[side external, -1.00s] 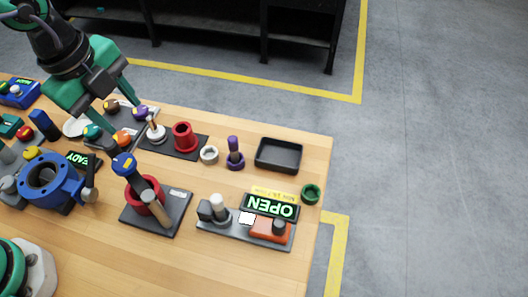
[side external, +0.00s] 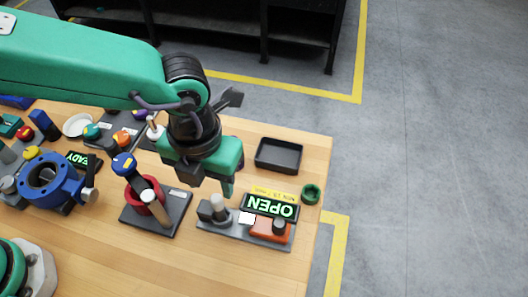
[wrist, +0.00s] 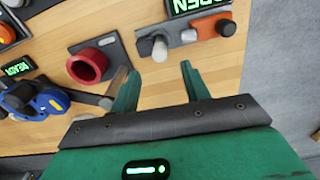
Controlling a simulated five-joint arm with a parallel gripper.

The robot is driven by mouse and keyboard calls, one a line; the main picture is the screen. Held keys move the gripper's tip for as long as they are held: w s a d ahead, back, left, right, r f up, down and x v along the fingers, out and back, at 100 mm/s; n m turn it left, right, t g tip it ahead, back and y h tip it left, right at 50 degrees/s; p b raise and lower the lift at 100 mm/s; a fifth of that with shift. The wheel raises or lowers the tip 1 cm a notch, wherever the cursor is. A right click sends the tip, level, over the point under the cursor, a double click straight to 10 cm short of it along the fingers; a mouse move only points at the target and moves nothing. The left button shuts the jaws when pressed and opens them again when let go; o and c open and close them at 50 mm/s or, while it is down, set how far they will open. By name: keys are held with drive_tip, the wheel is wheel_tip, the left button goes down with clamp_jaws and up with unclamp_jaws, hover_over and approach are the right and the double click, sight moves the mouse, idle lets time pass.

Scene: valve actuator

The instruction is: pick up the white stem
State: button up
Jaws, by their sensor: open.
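The white stem (side external: 218,206) is a short, pale upright post in a dark holder at the left end of a grey plate. It also shows in the wrist view (wrist: 158,48), beyond my fingertips and roughly between them. My gripper (side external: 228,188) is above the bench, close to the stem in the side picture; the exact height gap is hard to tell. In the wrist view my gripper (wrist: 157,78) has its two green fingers apart with nothing held between them.
The stem's plate bears an orange block (side external: 268,230) beside a lit OPEN sign (side external: 272,206). A black tray (side external: 278,154) and green ring (side external: 311,194) are to the right. Bare wood lies in front.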

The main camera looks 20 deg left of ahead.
sight(216, 198)
drive_tip(key=shift+f, duration=1.3)
drive_tip(key=shift+w+f, duration=0.2)
drive_tip(key=shift+f, duration=2.4)
clamp_jaws()
